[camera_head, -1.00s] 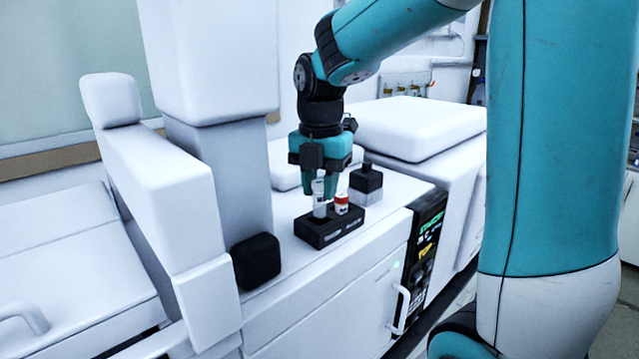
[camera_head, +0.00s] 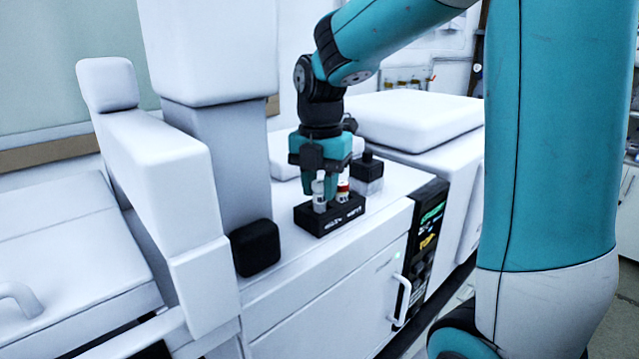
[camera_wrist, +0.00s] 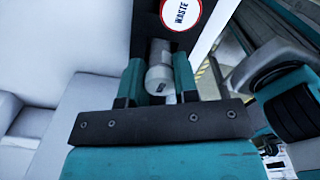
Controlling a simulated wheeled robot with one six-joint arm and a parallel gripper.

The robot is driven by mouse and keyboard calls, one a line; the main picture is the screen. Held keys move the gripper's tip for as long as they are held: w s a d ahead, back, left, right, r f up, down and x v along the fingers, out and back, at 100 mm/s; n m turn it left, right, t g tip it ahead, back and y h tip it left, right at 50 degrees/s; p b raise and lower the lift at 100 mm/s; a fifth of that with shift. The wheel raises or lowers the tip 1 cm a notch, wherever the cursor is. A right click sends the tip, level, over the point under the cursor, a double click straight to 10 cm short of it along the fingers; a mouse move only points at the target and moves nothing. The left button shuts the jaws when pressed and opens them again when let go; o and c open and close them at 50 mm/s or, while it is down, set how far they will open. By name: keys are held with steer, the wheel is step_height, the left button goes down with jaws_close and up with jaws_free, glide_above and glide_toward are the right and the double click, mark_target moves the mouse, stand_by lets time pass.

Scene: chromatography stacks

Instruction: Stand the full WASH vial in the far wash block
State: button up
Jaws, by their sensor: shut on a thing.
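My gripper (camera_head: 319,186) points down over a small black block (camera_head: 325,222) on the white bench top. It is shut on a white-capped vial (camera_head: 319,195), which also shows between the fingers in the wrist view (camera_wrist: 160,76). The vial is upright over the left side of the block. Its lower end meets the block's top in the head view; how deep it sits I cannot tell. A vial with a red-edged cap (camera_head: 342,191) stands in the right side of the block; in the wrist view its cap (camera_wrist: 181,12) reads WASTE. The held vial's label is not readable.
A white column (camera_head: 222,165) with a black pad (camera_head: 255,248) rises to the left. The bench front edge and a dark display panel (camera_head: 428,235) lie to the right.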

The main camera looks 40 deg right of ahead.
steer(key=shift+f, duration=0.15)
steer(key=shift+f+b, duration=0.4)
steer(key=shift+f, duration=0.2)
steer(key=o, duration=1.4)
steer(key=shift+c, duration=0.2)
steer(key=shift+r, duration=0.1)
step_height(320, 180, up, 7)
steer(key=p, duration=0.6)
